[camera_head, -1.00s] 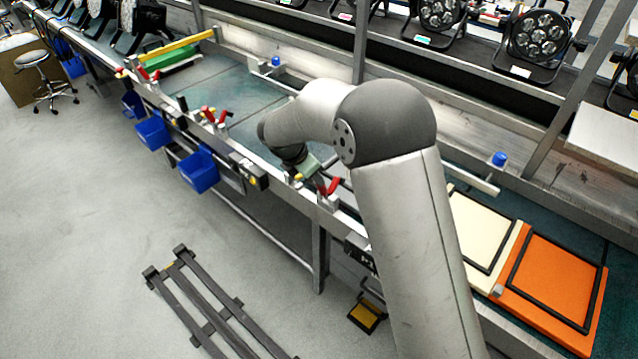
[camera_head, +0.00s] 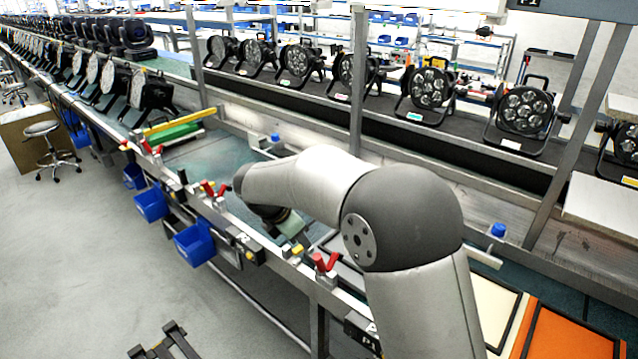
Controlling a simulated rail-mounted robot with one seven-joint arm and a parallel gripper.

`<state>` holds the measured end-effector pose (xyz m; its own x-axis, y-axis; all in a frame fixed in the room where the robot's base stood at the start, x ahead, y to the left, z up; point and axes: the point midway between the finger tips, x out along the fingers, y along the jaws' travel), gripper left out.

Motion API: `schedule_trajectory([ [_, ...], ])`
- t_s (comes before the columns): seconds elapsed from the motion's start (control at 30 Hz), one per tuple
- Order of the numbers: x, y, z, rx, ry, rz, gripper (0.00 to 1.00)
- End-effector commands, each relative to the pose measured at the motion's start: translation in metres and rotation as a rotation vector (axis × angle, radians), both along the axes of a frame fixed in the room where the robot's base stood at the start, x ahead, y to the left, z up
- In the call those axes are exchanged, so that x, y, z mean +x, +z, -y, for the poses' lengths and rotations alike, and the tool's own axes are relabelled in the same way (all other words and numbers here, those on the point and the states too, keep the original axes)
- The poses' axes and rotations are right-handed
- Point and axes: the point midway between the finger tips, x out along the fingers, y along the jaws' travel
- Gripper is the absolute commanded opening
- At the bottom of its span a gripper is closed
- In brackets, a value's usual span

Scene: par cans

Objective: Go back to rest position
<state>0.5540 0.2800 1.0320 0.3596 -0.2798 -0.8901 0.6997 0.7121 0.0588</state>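My arm reaches up from the lower right and bends over the workbench (camera_head: 205,160) in the head view. Its far end points down at the bench's middle section, behind the front rail. My gripper's fingers are hidden behind the arm and the rail, so I cannot see whether it is open, shut or holding something. Several par cans stand on the dark conveyor behind the bench; one par can (camera_head: 524,108) is at the right and another par can (camera_head: 431,90) is left of it.
Red-handled clamps (camera_head: 326,263) line the bench's front rail. Blue bins (camera_head: 194,243) hang below it. An orange panel (camera_head: 565,335) and a cream panel (camera_head: 494,308) lie at the lower right. Metal posts (camera_head: 358,80) rise behind the arm. The grey floor at the left is mostly clear.

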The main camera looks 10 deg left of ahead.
Motion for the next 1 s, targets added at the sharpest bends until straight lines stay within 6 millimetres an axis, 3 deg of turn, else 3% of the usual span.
schedule_trajectory([
  [0.13,-0.008,0.010,0.027,0.040,-0.112,0.010,0.44],
  [0.27,-0.038,0.028,0.094,0.148,-0.435,0.035,0.44],
  [0.4,-0.104,0.040,0.179,0.309,-0.950,0.079,0.44],
  [0.5,-0.161,0.039,0.227,0.422,-1.346,0.114,0.44],
  [0.6,-0.215,0.030,0.256,0.515,-1.705,0.143,0.44],
  [0.7,-0.257,0.020,0.271,0.583,-1.987,0.164,0.44],
  [0.8,-0.283,0.011,0.277,0.623,-2.172,0.174,0.44],
  [1.0,-0.297,0.006,0.278,0.642,-2.285,0.178,0.44],
])
